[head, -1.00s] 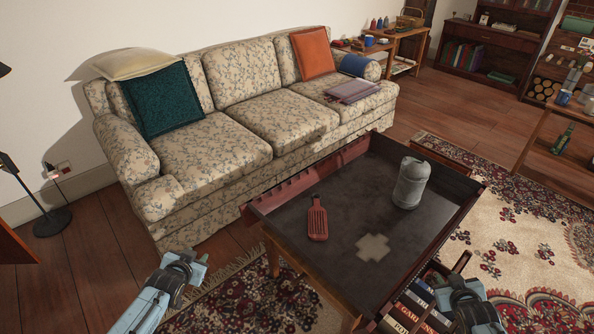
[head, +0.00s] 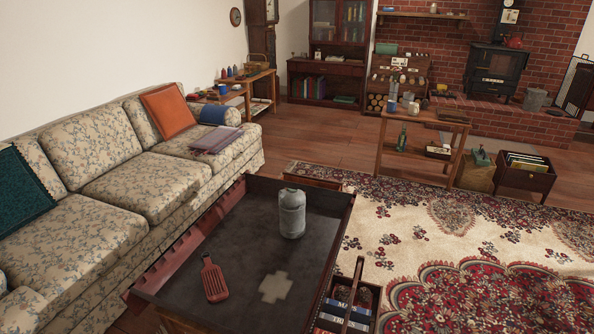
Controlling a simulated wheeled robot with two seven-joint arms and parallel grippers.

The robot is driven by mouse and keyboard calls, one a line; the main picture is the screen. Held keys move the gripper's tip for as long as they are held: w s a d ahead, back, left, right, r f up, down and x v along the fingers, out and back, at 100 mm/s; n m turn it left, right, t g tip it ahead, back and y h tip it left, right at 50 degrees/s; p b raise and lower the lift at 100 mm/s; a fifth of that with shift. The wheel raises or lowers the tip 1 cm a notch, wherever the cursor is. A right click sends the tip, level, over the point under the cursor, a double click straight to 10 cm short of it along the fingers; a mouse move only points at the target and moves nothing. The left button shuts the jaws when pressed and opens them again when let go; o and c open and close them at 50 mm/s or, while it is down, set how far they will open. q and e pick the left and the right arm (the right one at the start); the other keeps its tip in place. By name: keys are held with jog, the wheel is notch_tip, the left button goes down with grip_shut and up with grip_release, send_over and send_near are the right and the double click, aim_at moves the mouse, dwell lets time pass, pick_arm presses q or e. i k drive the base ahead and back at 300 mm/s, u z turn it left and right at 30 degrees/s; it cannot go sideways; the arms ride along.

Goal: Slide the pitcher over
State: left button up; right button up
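The pitcher, a grey pewter-like rounded vessel (head: 292,214), stands upright on the dark top of the low coffee table (head: 245,235), near its far right part. A pale cross-shaped patch (head: 275,287) lies on the table top in front of the pitcher and slightly to its left, apart from it. A red slotted paddle-like item (head: 214,280) lies flat to the left of the patch. Neither of my grippers shows in the head view now.
The table has a raised rim. A floral sofa (head: 90,235) runs along its left side. A crate of books (head: 350,305) stands at its front right. A patterned rug (head: 450,240) spreads to the right. A small wooden side table (head: 424,120) stands beyond it.

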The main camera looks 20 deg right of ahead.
aim_at(292, 204)
jog(key=z, duration=2.65)
jog(key=i, duration=3.4)
jog(key=u, duration=2.1)
jog(key=i, duration=2.05)
